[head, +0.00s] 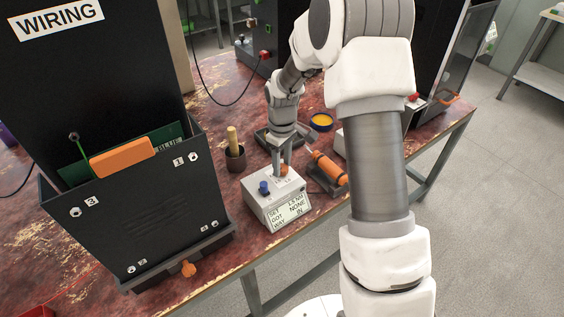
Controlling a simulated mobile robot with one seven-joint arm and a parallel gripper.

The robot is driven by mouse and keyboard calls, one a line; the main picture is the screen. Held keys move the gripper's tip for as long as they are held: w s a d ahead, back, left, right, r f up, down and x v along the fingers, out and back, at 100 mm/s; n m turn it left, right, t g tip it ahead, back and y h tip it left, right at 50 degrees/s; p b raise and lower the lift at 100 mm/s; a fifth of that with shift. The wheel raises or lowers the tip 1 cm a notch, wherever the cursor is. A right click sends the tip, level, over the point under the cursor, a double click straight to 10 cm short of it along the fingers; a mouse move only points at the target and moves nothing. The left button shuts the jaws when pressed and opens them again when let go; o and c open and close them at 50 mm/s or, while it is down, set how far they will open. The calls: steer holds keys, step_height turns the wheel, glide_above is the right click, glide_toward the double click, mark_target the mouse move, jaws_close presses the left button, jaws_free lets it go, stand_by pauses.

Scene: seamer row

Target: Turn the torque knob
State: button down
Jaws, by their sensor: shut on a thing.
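A light grey torque box (255,207) stands on the worn red table, with a screen (287,213) on its front that reads SET 1.5 NM, GOT NONE, WAY IN. On its top are a blue knob (264,187) at the left and an orange knob (284,170) at the back right. My gripper (283,168) points down from above with its fingers shut around the orange knob. The fingers partly hide that knob. The blue knob stands clear of my gripper. I cannot tell from labels which knob sets the torque.
A black box marked WIRING (59,20) stands at the left with an orange block. A dark cup with a wooden handle (234,150) is left of the torque box. An orange cylindrical tool (328,168) lies in a holder close at its right. The table's front edge is near.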

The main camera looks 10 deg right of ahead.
mark_target(282, 167)
stand_by(0.3)
steer(key=shift+c, duration=2.1)
jaws_free()
step_height(282, 167, up, 18)
steer(key=p, duration=0.2)
steer(key=shift+f, duration=0.25)
